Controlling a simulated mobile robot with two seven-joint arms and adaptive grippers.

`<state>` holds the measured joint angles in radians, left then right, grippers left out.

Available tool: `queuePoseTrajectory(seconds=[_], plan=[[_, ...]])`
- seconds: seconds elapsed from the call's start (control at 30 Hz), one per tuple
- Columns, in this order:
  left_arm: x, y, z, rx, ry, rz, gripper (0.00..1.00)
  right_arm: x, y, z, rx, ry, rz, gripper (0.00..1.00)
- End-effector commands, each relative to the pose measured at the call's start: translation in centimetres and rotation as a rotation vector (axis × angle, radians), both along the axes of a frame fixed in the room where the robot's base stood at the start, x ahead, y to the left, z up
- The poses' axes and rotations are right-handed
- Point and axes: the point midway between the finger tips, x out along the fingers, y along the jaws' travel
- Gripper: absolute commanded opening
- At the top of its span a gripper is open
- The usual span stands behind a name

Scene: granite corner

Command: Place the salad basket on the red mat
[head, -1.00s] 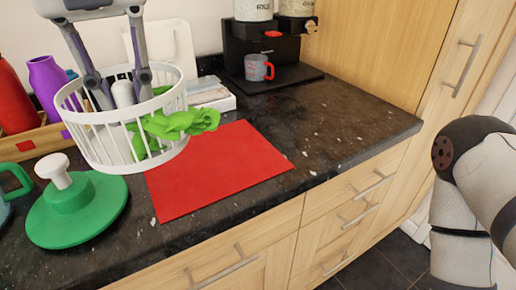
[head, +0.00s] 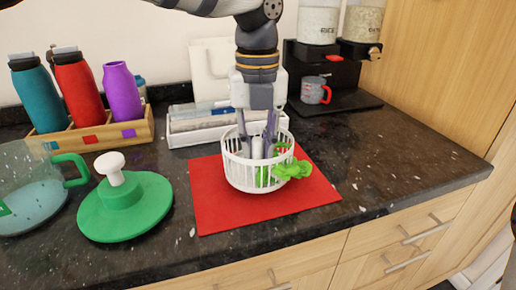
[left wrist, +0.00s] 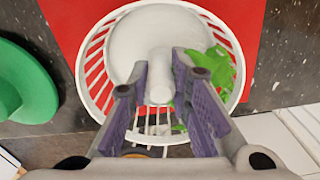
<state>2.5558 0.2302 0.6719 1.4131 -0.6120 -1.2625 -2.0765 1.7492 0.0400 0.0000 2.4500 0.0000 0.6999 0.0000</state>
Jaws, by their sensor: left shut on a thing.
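The white slatted salad basket (head: 236,172) is over the middle of the red mat (head: 215,213), roughly upright. Whether its base touches the mat or hangs just above it, I cannot tell. Green leaves (head: 292,171) stick out over its right side. My left gripper (head: 257,150) reaches down into the basket from above and is shut on its white central post. In the left wrist view, the fingers (left wrist: 160,75) flank the post inside the basket rim (left wrist: 88,62), with the mat (left wrist: 65,22) beneath. My right gripper is not in view.
A green lid with a white knob (head: 122,206) and a clear bowl (head: 28,208) stand left. Bottles in a wooden rack (head: 95,138), a white tray (head: 195,131) and a dispenser with a cup (head: 313,91) stand behind. The counter (head: 400,165) is clear at right.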

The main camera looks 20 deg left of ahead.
Motion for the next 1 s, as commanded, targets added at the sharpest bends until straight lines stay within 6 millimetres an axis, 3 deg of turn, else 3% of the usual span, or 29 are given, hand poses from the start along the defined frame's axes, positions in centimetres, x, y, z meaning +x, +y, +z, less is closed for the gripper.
queuePoseTrajectory(seconds=[0.37, 0.4, 0.5, 0.83, 1.0], plan=[[-0.1, 0.0, -0.9, -0.002, -0.011, 0.001, 0.00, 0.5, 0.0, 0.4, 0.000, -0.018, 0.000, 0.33], [-0.1, 0.0, -0.9, -0.002, -0.011, 0.001, 0.21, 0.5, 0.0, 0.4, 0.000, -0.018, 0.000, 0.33], [0.0, 0.0, -0.9, -0.002, -0.011, 0.001, 0.39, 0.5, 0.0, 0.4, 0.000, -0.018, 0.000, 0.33], [0.0, 0.0, -0.5, -0.002, -0.011, 0.001, 0.39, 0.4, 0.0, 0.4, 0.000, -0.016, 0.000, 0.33], [0.1, 0.0, 2.5, -0.003, -0.013, 0.002, 0.39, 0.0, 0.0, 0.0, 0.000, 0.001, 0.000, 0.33]])
